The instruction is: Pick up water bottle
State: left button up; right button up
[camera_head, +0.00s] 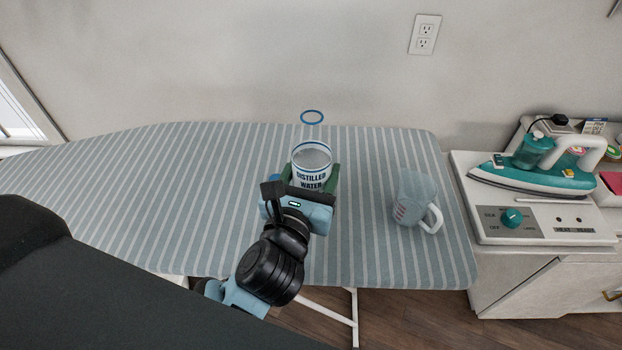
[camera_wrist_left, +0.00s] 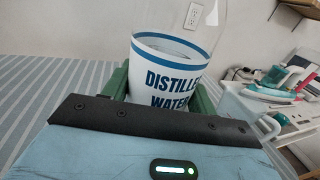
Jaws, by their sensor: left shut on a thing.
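The water bottle (camera_head: 312,176) is clear, with a white label reading "DISTILLED WATER" and a blue ring (camera_head: 312,117) near its top. It stands upright at the ironing board. My left gripper (camera_head: 313,187) is shut on it, with green fingers on either side of the label. In the left wrist view the bottle (camera_wrist_left: 172,75) rises between the green fingers (camera_wrist_left: 160,98), its top cut off by the frame. The bottle's base is hidden behind the gripper, so I cannot tell if it touches the board. My right gripper is not in view.
The striped ironing board (camera_head: 180,220) is clear on the left. A clear measuring jug (camera_head: 411,198) with a white handle stands right of the bottle. A teal and white iron (camera_head: 535,178) rests on a white unit (camera_head: 490,222) farther right. The wall is behind.

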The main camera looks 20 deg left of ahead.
aim_at(312, 158)
pick_arm(q)
jog(key=shift+r+p, duration=0.35)
jog(key=shift+r, duration=1.4)
